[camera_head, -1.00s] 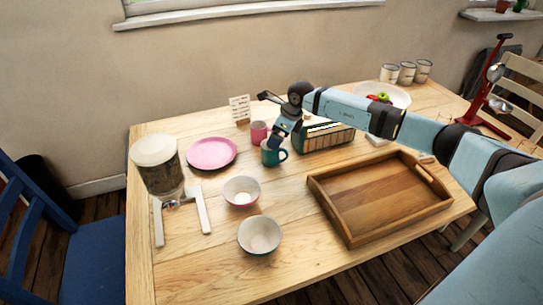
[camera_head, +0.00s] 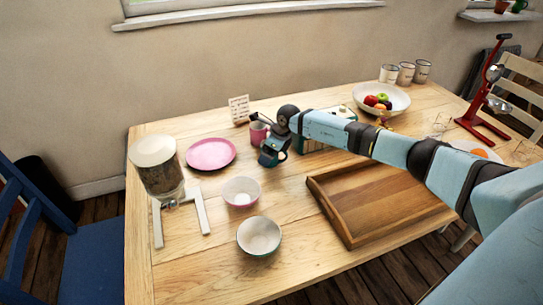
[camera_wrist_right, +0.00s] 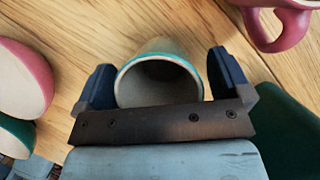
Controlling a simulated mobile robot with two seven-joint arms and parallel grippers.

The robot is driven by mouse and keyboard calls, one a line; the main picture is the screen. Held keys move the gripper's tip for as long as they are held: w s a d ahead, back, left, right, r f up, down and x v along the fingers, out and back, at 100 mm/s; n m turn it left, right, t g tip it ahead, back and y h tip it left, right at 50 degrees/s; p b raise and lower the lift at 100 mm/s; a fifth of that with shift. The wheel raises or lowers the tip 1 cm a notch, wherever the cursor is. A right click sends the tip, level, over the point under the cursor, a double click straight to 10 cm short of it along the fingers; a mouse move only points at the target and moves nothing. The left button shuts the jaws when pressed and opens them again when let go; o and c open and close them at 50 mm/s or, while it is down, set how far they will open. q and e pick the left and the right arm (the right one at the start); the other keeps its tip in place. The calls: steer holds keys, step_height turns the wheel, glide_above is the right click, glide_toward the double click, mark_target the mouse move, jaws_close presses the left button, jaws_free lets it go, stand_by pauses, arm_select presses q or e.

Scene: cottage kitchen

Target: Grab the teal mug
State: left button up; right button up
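The teal mug (camera_head: 268,158) stands on the table in the head view, partly hidden by my right gripper (camera_head: 272,150), which is over it. In the right wrist view, the mug (camera_wrist_right: 158,82) shows its teal rim and pale inside between the two fingers of my right gripper (camera_wrist_right: 158,88). The fingers are apart, one on each side of the mug, with a small gap visible at each side. My left gripper is not in view.
A pink mug (camera_head: 258,132) stands just behind the teal one, and a green box (camera_head: 312,146) is close on the right. Two bowls (camera_head: 241,192) (camera_head: 259,236) are in front. A pink plate (camera_head: 211,153) lies left; a wooden tray (camera_head: 347,225) lies right.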

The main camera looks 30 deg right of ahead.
steer(key=c, duration=1)
steer(key=shift+r, duration=0.1)
